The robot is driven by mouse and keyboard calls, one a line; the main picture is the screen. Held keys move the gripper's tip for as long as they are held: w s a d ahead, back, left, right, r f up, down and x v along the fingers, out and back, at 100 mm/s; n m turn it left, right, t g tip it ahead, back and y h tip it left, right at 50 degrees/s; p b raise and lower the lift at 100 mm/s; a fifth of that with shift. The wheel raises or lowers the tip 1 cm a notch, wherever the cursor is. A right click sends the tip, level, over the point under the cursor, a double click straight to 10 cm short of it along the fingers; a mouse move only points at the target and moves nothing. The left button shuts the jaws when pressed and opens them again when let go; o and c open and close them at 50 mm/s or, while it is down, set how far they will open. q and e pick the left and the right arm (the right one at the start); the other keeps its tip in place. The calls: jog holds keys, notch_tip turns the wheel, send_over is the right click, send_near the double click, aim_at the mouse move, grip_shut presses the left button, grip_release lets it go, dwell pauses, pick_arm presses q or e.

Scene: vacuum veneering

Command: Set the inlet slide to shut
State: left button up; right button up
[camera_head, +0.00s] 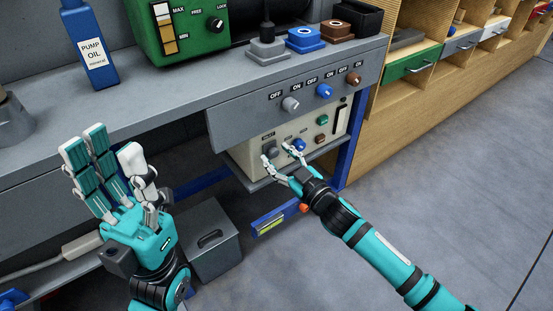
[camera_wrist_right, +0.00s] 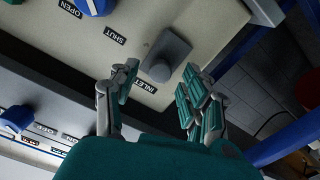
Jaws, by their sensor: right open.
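The inlet slide is a dark grey block-shaped handle (camera_head: 271,147) on the cream front panel under the bench. In the right wrist view the handle (camera_wrist_right: 167,56) has an INLET label below it and a SHUT label to its upper left; I cannot tell its exact setting. My right gripper (camera_head: 279,153) is open at the panel, its fingers spread on both sides of the handle. In the right wrist view its fingertips (camera_wrist_right: 158,76) are just short of the handle, and no contact shows. My left gripper (camera_head: 104,147) is open and empty, raised at the left before the bench.
Above the cream panel, a grey panel carries grey (camera_head: 290,104), blue (camera_head: 324,91) and brown (camera_head: 354,79) OFF/ON knobs. Blue and green knobs sit right of the slide. A grey bin (camera_head: 213,240) stands below. A pump oil bottle (camera_head: 89,45) and green pump (camera_head: 190,30) stand on the bench.

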jog(key=shift+w+a, duration=0.45)
jog(key=shift+w, duration=0.15)
grip_shut()
